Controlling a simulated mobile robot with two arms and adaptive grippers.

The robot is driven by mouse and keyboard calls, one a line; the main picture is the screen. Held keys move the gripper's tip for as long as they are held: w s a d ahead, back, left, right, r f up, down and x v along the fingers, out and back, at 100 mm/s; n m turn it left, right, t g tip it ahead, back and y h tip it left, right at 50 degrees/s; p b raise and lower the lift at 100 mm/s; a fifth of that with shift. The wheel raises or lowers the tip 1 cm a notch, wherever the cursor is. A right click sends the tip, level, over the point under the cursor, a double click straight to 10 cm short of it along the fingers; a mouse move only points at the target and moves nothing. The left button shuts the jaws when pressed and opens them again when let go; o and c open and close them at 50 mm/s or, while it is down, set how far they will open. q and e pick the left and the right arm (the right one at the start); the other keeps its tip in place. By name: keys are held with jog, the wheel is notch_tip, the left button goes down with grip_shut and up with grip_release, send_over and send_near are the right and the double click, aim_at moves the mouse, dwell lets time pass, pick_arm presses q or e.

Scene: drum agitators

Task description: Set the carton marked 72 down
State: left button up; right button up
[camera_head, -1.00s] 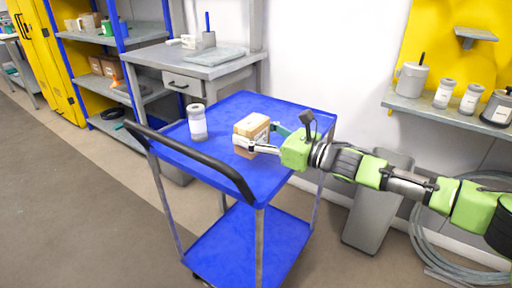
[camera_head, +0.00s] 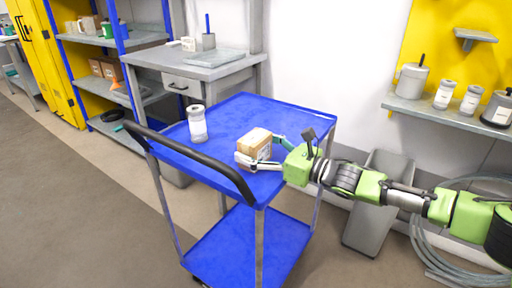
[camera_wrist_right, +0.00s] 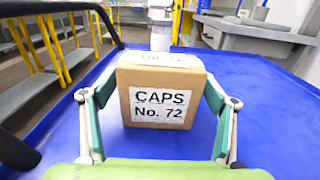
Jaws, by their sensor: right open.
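The carton (camera_head: 255,143) is a small brown box with a white label. In the right wrist view the carton (camera_wrist_right: 160,88) shows the words "CAPS No. 72". It stands upright on the blue top of the cart (camera_head: 243,111), near the cart's right front side. My right gripper (camera_head: 258,160) is at the carton with a finger on either side. In the wrist view the right gripper (camera_wrist_right: 158,115) is open, with gaps of blue showing between the fingers and the carton's sides. My left gripper is not in view.
A white-grey jar (camera_head: 197,124) stands on the cart top, left of the carton. The cart's black handle (camera_head: 190,158) runs along its left front. A grey bench (camera_head: 195,62) stands behind. A wall shelf (camera_head: 450,112) with containers is at right.

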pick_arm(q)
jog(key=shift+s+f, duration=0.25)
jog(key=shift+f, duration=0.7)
pick_arm(e)
jog(key=v, duration=1.2)
jog(key=shift+w, duration=0.1)
